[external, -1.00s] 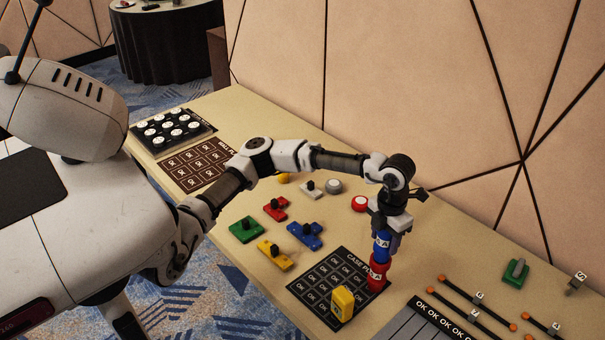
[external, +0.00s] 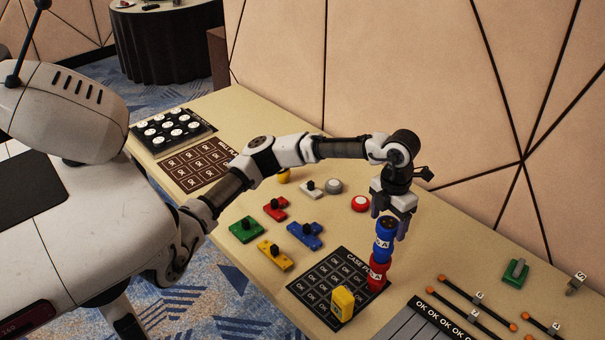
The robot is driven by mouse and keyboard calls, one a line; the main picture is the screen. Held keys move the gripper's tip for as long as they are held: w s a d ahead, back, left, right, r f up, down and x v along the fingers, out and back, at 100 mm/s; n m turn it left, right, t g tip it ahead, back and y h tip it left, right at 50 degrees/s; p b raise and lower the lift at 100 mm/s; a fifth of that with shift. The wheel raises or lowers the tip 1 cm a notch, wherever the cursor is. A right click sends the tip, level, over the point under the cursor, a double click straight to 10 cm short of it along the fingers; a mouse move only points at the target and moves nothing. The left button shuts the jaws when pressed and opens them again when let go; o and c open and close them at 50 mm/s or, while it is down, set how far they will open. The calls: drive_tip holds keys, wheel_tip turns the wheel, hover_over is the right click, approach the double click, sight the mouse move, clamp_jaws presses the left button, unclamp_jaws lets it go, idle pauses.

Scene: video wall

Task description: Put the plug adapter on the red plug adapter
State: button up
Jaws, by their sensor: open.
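The blue plug adapter (external: 384,246) stands upright on top of the red plug adapter (external: 378,274), and the two look stacked in line. The red one stands at the right edge of the black "CASE" mat (external: 318,289). My gripper (external: 391,227) is open just above the blue adapter, its fingers pointing down around or beside the adapter's top. Whether a finger still touches it cannot be told.
A yellow block (external: 342,303) stands on the mat's near part. Red, blue, green and yellow pieces with black knobs lie left of the mat. A red button (external: 360,203) is behind. Orange-ended rods (external: 462,291) and a green piece (external: 515,272) lie to the right.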

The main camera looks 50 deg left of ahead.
wheel_tip(320, 180, up, 6)
drive_tip(key=shift+f, duration=0.1)
idle(0.5)
